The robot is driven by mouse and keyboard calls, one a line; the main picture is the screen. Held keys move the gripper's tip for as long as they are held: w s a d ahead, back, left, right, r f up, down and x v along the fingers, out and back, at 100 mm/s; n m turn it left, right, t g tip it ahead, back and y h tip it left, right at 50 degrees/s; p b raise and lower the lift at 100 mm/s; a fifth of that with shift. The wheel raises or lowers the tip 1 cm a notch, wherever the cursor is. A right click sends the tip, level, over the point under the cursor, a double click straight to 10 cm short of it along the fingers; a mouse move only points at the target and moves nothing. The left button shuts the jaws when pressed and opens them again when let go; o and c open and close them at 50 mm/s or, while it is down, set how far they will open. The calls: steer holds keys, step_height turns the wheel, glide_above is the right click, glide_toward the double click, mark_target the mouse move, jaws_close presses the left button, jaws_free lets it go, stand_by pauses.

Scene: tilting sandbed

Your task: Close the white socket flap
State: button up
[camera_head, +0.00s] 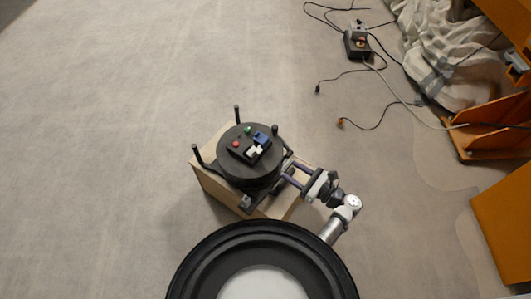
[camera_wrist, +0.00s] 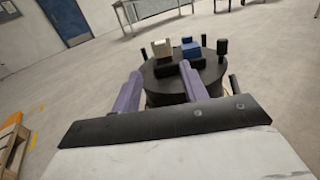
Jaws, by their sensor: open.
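The white socket flap (camera_head: 254,152) is on a small black panel on top of a round black drum. In the wrist view the white flap (camera_wrist: 162,47) appears as a pale block standing up from the panel, beside a blue one. Its exact angle is too small to tell. My gripper (camera_head: 288,171) is at the drum's right side, apart from the flap. In the wrist view its two purple fingers (camera_wrist: 160,70) are spread and point towards the drum, with nothing between them. The flap lies beyond the fingertips.
The panel also carries a blue part (camera_head: 261,137), a red button (camera_head: 236,144) and a green button (camera_head: 248,129). The drum (camera_head: 247,172) rests on a wooden box (camera_head: 222,194), with black upright posts around it. Cables and a black box (camera_head: 357,44) lie far off on the open floor.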

steer(key=p+x, duration=0.1)
steer(key=x, duration=1.1)
steer(key=shift+w+a, duration=0.15)
steer(key=shift+w, duration=0.1)
